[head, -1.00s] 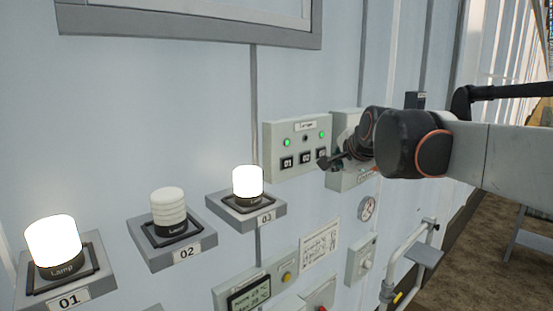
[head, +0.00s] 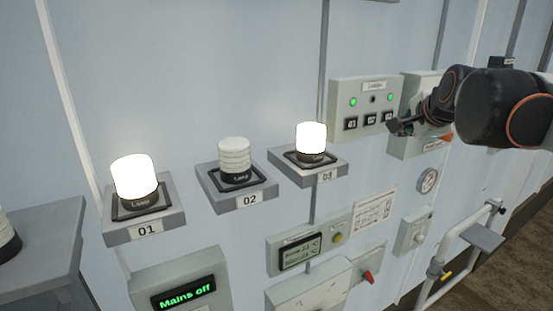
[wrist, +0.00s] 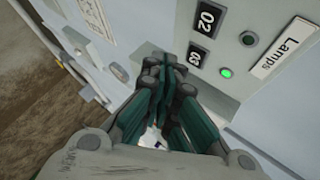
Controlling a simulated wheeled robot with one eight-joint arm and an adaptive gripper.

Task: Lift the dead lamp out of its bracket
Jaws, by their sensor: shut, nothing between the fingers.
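The unlit white ribbed lamp 02 (head: 234,157) stands upright in its grey bracket (head: 252,201) on the wall, between glowing lamp 01 (head: 134,179) and glowing lamp 03 (head: 311,140). My gripper (head: 398,127) is well to the right of lamp 02, in front of the Lamps panel (head: 340,92), close to its button 03 (head: 389,115). In the wrist view my gripper (wrist: 160,66) is shut and empty, its fingertips beside button 03 (wrist: 196,57). I cannot tell whether they touch the panel. No lamp shows in the wrist view.
The panel's left and right indicators are green and the middle one is dark. A display (head: 183,293) reads "Mains off". A grey shelf (head: 45,255) with another white lamp (head: 6,236) stands at the left edge. A pipe rail (head: 455,240) projects at the lower right.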

